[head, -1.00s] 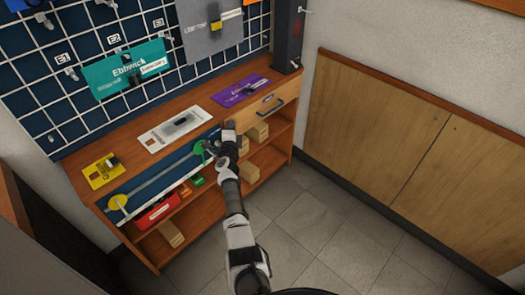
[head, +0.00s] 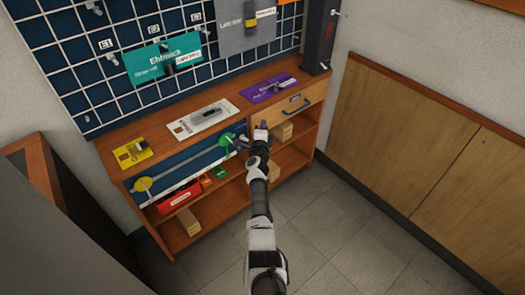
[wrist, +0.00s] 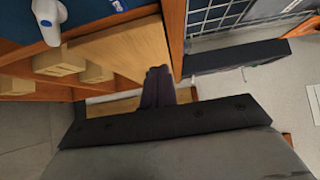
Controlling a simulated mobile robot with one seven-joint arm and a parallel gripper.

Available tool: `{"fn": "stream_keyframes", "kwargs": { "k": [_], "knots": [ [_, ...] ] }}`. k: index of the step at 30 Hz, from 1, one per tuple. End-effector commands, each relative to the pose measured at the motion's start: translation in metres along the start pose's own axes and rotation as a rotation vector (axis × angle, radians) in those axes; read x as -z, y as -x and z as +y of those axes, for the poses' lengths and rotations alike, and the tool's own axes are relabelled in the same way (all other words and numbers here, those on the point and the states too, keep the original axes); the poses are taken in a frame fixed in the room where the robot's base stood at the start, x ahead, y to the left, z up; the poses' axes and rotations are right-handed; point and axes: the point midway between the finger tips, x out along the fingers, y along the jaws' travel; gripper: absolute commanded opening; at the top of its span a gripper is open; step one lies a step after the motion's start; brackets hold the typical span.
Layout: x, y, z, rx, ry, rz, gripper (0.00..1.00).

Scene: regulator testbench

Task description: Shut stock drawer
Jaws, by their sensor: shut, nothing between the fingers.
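The stock drawer has a light wooden front (head: 312,94) and a dark bar handle (head: 295,104) at the right end of the bench. In the head view its front looks about level with the bench front; I cannot tell whether a small gap remains. My gripper (head: 262,129) is shut and empty by the left end of the drawer front. In the wrist view my shut fingers (wrist: 158,84) point at a light wooden panel (wrist: 120,45), close to its edge; contact is unclear. The handle is not clear there.
A green round knob (head: 226,139) sits left of my gripper on a blue panel. A purple card (head: 268,88) and a white card (head: 204,118) lie on the benchtop. The floor (head: 335,215) in front is clear.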

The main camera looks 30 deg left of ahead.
Motion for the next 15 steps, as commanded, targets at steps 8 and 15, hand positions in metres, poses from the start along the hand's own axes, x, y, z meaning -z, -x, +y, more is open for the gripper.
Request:
{"fn": "stream_keyframes", "kwargs": {
  "k": [8,15],
  "knots": [
    [0.000,0.055,-0.002,-0.005,0.001,0.000,0.00],
    [0.001,0.090,0.001,-0.005,0.001,0.001,0.00]
  ]
}}
